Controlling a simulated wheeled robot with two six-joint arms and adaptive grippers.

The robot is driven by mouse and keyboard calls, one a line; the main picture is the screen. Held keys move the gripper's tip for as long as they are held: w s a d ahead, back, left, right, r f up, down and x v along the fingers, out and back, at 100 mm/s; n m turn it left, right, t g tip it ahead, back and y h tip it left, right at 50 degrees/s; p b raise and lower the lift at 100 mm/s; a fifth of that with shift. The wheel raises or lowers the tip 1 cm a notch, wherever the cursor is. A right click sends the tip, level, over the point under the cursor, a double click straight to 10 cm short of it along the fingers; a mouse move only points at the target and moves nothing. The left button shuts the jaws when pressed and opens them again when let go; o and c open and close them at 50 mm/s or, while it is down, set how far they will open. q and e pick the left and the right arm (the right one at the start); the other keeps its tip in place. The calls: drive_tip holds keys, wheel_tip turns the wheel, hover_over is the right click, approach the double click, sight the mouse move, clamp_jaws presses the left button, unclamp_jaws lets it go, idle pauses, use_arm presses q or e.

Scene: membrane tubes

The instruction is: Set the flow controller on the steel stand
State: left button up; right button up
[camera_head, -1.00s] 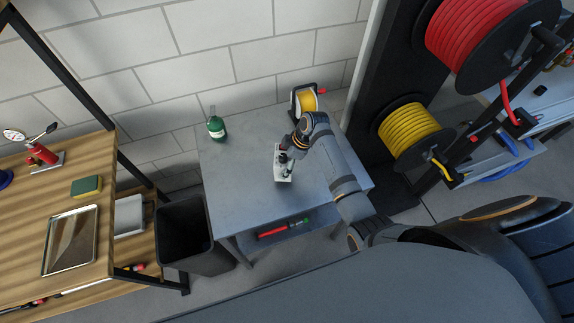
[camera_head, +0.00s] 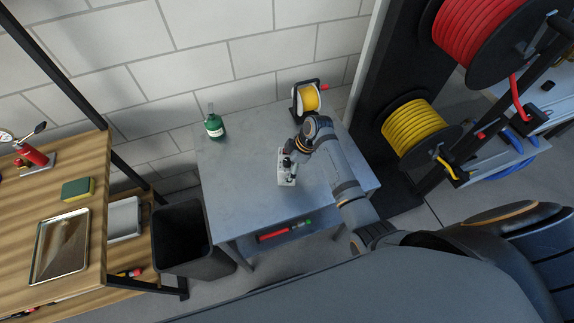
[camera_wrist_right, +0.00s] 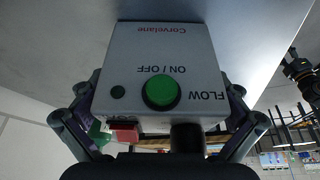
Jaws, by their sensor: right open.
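The flow controller (camera_head: 287,171) is a small white box on the steel stand (camera_head: 235,190), the grey metal table in the middle of the head view. In the right wrist view the controller (camera_wrist_right: 160,50) fills the centre, with a green button, a red part and the words FLOW and ON / OFF. It appears to rest on the grey top. My right gripper (camera_wrist_right: 163,95) is open, with one finger at each side of the controller; contact cannot be told. In the head view my right gripper (camera_head: 291,158) is partly hidden by its wrist. My left gripper is not in view.
A green bottle (camera_head: 214,126) stands at the stand's back left and a yellow reel (camera_head: 309,99) at its back right. A dark bin (camera_head: 183,238) is left of the stand, beside a wooden bench (camera_head: 75,190). The stand's left front is clear.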

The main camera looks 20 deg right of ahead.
drive_tip(key=v, duration=0.4)
drive_tip(key=shift+w+d, duration=0.1)
drive_tip(key=shift+d, duration=0.05)
use_arm(q)
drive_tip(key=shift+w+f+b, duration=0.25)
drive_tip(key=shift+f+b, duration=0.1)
drive_tip(key=shift+b, duration=0.05)
use_arm(e)
drive_tip(key=v, duration=0.8)
drive_tip(key=shift+r, duration=0.15)
